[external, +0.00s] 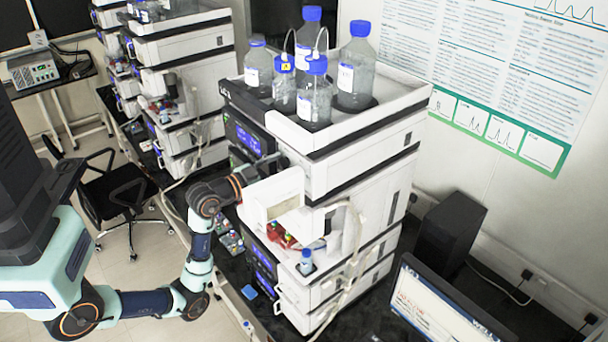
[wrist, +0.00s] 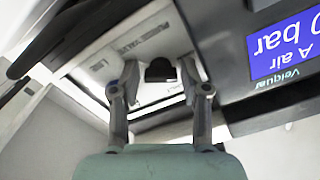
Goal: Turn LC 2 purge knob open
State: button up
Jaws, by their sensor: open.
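In the wrist view, a black knob (wrist: 160,71) sits on a pale panel of the instrument, between the two fingers of my gripper (wrist: 158,78). The fingers are open, one on each side, with visible gaps to the knob. I cannot tell how far the knob is turned. In the external view, my gripper (external: 268,168) reaches the front of the near column stack (external: 360,165), just above an open white door (external: 275,196). The knob is hidden there behind my arm and gripper.
A blue display (wrist: 283,45) sits beside the knob, upside down in the wrist view. Bottles with blue caps (external: 356,68) stand in the tray on top of the near stack. Another stack (external: 185,60) stands farther back. A monitor (external: 440,305) is at the front right.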

grip_shut()
jog(key=n+p, duration=0.2)
jog(key=shift+r+n, duration=0.2)
jog(key=shift+n, duration=0.1)
jog(key=shift+f+n+p, duration=0.1)
jog(key=shift+n+p, duration=0.65)
jog(key=shift+n, duration=0.45)
jog(key=shift+f+n, duration=0.15)
jog(key=shift+n, duration=0.15)
grip_release()
